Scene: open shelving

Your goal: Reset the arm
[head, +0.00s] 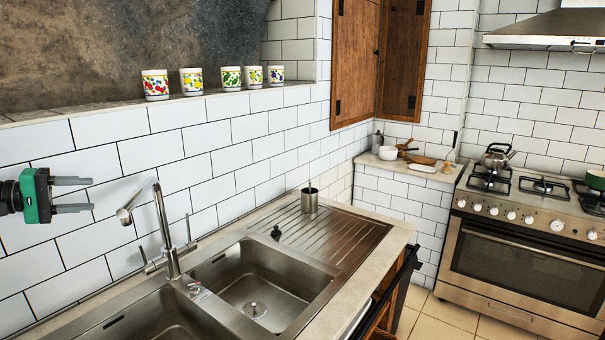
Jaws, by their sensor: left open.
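My left gripper (73,194) comes in at the left edge of the head view. It has a green body and two grey fingers that point right. The fingers are apart with nothing between them, so it is open and empty. It shows in front of the white tiled wall, to the left of the tap (163,230) and apart from it. Most of my left arm is outside the picture. My right gripper is not in view.
A steel sink (262,262) with a drainboard (345,229) fills the counter; a metal cup (309,200) stands on it. Several patterned mugs (155,85) line the ledge above. A stove (524,252) with a kettle (496,156) is at right. The floor (440,318) between shows bare tiles.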

